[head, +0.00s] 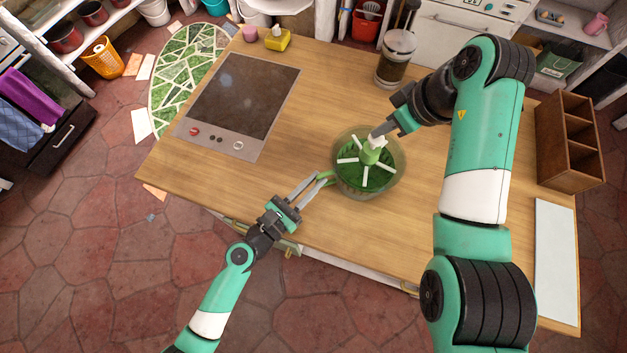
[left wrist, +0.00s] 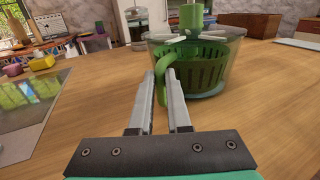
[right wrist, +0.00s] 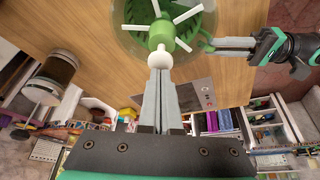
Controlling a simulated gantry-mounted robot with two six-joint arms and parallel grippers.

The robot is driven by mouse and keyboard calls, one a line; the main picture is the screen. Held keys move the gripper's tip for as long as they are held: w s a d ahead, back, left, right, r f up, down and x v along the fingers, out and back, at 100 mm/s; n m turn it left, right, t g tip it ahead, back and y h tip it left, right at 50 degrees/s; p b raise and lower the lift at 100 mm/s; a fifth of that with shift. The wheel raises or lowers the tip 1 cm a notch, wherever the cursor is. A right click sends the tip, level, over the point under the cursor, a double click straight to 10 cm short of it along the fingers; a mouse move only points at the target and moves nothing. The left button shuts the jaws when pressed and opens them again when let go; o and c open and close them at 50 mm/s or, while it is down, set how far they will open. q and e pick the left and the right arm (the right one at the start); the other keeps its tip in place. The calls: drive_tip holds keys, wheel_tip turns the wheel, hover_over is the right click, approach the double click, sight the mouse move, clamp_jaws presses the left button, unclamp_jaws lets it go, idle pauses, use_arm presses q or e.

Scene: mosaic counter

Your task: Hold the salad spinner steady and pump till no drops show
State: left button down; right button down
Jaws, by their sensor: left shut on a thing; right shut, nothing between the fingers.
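The salad spinner (head: 343,182) stands upright on the wooden counter, a clear bowl with a green basket inside. It also shows in the left wrist view (left wrist: 215,75). White spokes and a green hub with a white-topped pump knob (right wrist: 160,58) are at its top centre. My left gripper (head: 325,178) is shut on the spinner's green side handle (left wrist: 163,78). My right gripper (head: 379,134) is shut and empty, its fingertips at the white knob; I cannot tell whether they touch it. Any drops are too small to make out.
A dark cooktop (head: 243,97) lies on the counter to the left. A glass canister (head: 396,62) stands behind the spinner. A wooden compartment rack (head: 570,142) and a white board (head: 556,262) are at the right. The counter in front of the spinner is mostly clear.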

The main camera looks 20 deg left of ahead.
sight(379, 139)
drive_tip(key=shift+f, duration=0.1)
idle(0.3)
drive_tip(key=shift+f, duration=1.25)
drive_tip(key=shift+r, duration=1.35)
drive_tip(key=shift+r, duration=0.1)
idle(0.8)
drive_tip(key=shift+r, duration=2.95)
use_arm(q)
drive_tip(key=c, duration=0.8)
unclamp_jaws()
drive_tip(key=shift+s, duration=0.1)
